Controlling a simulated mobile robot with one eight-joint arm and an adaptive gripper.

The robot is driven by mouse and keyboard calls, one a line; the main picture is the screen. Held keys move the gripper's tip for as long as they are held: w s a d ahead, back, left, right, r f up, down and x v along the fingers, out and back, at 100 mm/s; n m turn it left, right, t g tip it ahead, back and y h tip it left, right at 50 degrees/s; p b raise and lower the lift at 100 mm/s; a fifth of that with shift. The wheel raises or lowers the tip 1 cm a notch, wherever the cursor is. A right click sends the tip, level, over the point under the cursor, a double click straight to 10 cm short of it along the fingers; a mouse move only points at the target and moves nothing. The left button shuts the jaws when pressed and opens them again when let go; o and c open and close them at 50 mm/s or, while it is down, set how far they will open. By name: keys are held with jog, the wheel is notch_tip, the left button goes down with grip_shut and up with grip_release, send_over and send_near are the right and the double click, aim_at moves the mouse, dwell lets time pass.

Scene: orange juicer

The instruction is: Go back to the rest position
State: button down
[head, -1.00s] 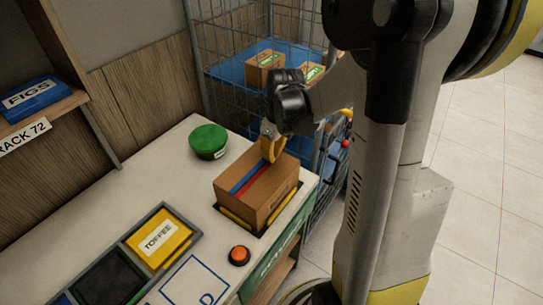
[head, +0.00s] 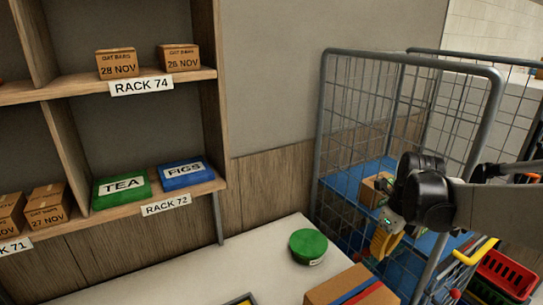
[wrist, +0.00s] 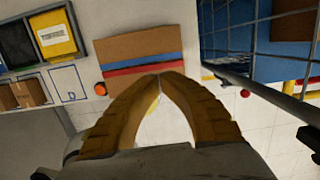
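My gripper (head: 384,244) hangs at the right in the head view, in front of the wire cage cart and up and to the right of the cardboard box. In the wrist view its yellow fingers (wrist: 160,74) meet at the tips, with nothing held between them. The cardboard box (head: 338,286) with a blue and a red stripe lies on the white table (head: 200,268), cut off by the lower edge. The box also shows beyond the fingertips in the wrist view (wrist: 125,47).
The cage cart (head: 325,125) with blue shelves and a small box (head: 372,190) stands close behind my gripper. A green round tin (head: 308,244) sits on the table. Shelves at left hold boxes and the TEA (head: 121,190) and FIGS (head: 185,173) packs.

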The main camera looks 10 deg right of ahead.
jog(key=s+a+f+n+t+b, duration=0.1)
jog(key=s+a+f+n+b, duration=0.2)
jog(key=n, duration=0.7)
jog(key=s+a+f+n+t+b, duration=0.2)
jog(key=s+a+f+n+b, duration=0.1)
jog(key=a+n, duration=0.5)
jog(key=s+a+f+n+t+b, duration=0.2)
jog(key=s+a+n+b, duration=0.3)
jog(key=n, duration=0.8)
jog(key=shift+s+a+f+b, duration=0.15)
jog(key=shift+a+f+b, duration=0.35)
jog(key=shift+b, duration=0.45)
